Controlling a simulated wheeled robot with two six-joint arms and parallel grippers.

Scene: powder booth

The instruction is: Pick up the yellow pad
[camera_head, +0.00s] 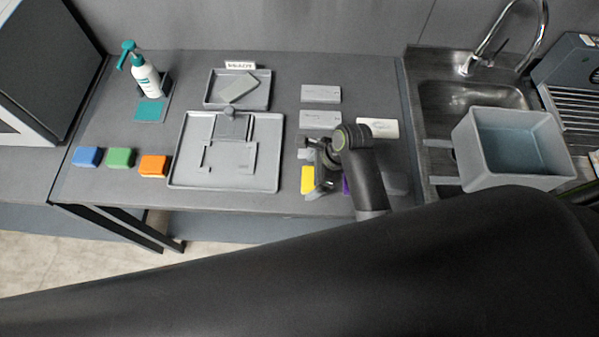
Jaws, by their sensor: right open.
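The yellow pad (308,180) lies on the grey counter, to the right of the large grey tray. Part of its right side is hidden by my right gripper (318,178). The gripper is open and hangs over the pad with its fingers pointing down toward the counter. I cannot tell whether the fingers touch the pad. A sliver of a purple pad (346,186) shows just right of the gripper. My left gripper is not in view.
Blue (87,156), green (121,158) and orange (153,166) pads lie at the left front. The large tray (180,178) holds a grey fixture. A pump bottle (146,78) stands behind. Grey blocks (320,93) lie behind my gripper. A grey bin (480,160) stands by the sink (440,95) at right.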

